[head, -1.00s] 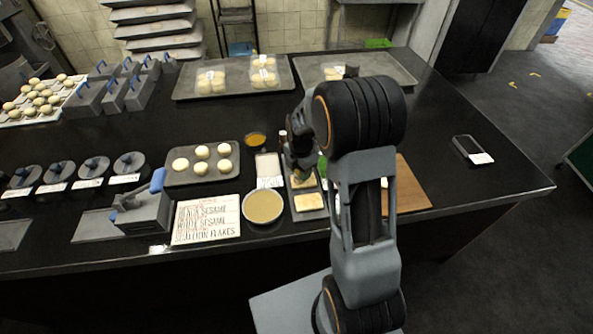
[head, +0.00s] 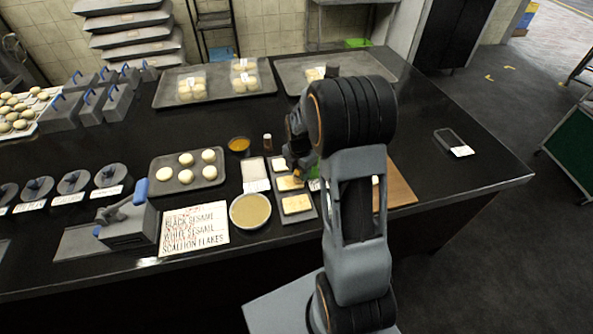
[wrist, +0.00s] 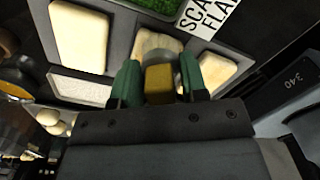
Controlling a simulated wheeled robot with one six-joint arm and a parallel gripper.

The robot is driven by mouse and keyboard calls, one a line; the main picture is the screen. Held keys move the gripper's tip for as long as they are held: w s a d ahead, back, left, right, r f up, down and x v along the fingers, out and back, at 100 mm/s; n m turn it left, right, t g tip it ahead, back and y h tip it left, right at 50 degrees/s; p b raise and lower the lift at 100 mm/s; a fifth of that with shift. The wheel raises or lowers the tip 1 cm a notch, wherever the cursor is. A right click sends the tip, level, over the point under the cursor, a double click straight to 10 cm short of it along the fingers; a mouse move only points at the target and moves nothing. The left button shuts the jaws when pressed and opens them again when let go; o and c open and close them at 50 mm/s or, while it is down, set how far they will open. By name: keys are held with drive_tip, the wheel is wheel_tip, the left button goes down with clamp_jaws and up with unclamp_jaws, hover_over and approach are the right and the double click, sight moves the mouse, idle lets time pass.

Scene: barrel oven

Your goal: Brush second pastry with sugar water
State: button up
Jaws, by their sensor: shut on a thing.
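My gripper (wrist: 159,78) is shut on the yellowish handle of a brush (wrist: 159,84). In the wrist view, the brush's grey head lies over the middle pastry (wrist: 146,46); I cannot tell whether it touches. A large pale pastry (wrist: 80,36) is to the left and another (wrist: 214,73) to the right, all on a dark grey tray. In the head view, the near pastry (head: 296,204), the middle one (head: 290,183) and a far one (head: 279,164) lie in a row, with my gripper (head: 299,168) beside the far end. A bowl of yellowish liquid (head: 250,210) stands left of the near pastry.
A pale rectangular tray (head: 255,168) and a small orange bowl (head: 239,145) stand to the left. A tray of round buns (head: 186,190), a topping sign (head: 193,229) and a grey press (head: 128,222) are farther left. A wooden board (head: 400,188) lies right of my arm.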

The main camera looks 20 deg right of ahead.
drive_tip(key=shift+w+a, duration=0.2)
drive_tip(key=shift+a, duration=0.6)
drive_tip(key=shift+w+a, duration=0.15)
drive_tip(key=shift+a, duration=0.65)
drive_tip(key=shift+a, duration=0.1)
drive_tip(key=shift+w+a+f, duration=0.1)
drive_tip(key=shift+w+a, duration=0.05)
drive_tip(key=shift+a, duration=0.5)
drive_tip(key=shift+w+a, duration=0.1)
drive_tip(key=shift+a, duration=0.55)
drive_tip(key=shift+d, duration=0.1)
drive_tip(key=shift+s+d, duration=0.2)
drive_tip(key=shift+d, duration=0.55)
drive_tip(key=shift+s+d, duration=0.15)
drive_tip(key=shift+d, duration=0.6)
drive_tip(key=shift+d, duration=0.1)
drive_tip(key=shift+s+d, duration=0.25)
drive_tip(key=shift+d, duration=1.05)
drive_tip(key=shift+a, duration=0.1)
drive_tip(key=shift+w+a, duration=0.15)
drive_tip(key=shift+a, duration=0.6)
drive_tip(key=shift+w+a, duration=0.15)
drive_tip(key=shift+a, duration=0.6)
